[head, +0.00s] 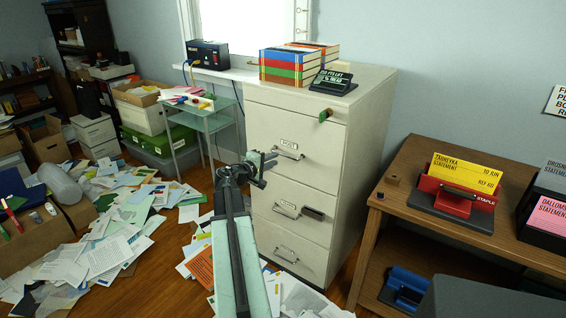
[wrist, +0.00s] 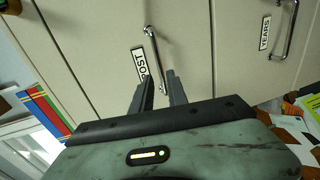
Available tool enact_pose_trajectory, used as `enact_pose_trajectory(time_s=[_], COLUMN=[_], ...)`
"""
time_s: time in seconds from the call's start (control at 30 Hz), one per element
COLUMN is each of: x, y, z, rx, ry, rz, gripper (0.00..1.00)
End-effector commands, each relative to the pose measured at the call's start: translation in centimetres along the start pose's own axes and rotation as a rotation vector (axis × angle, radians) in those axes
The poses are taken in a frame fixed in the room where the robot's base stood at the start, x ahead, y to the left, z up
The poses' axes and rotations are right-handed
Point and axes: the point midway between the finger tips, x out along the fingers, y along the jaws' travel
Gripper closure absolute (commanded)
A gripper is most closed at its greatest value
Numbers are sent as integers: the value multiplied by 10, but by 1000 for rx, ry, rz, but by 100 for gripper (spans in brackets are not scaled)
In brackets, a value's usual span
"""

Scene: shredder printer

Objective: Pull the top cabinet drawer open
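The cream filing cabinet (head: 355,150) stands against the wall, its drawers looking shut. The upper drawer with a handle (head: 265,130) carries a label reading POST and a metal bar handle (head: 290,153). That handle (wrist: 155,50) and the POST label (wrist: 140,64) also show in the wrist view. My gripper (head: 266,163) is in front of this drawer, just left of the handle in the head view. In the wrist view its fingers (wrist: 160,78) are apart, with one end of the handle showing between them. I cannot tell whether they touch it.
A key with a green tag (head: 325,115) sits at the cabinet's upper right. Lower handles (head: 286,210) stick out below. Papers (head: 100,250) cover the floor at left. A wooden desk (head: 410,165) stands at right.

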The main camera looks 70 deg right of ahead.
Motion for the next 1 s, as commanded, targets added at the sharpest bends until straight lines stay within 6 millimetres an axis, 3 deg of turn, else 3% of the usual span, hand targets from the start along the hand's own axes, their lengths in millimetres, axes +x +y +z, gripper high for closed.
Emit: enact_pose_trajectory(time_s=[0.47, 0.7, 0.73, 0.8, 1.0], x=[73, 75, 75, 75, 75], y=[-2, 0, 0, 0, -1], z=[-1, 1, 1, 1, 1], rx=[2, 2, 2, 2, 2], ry=[-2, -1, -1, -2, -2], rz=[-2, -2, -2, -2, -3], gripper=[81, 81, 83, 100, 100])
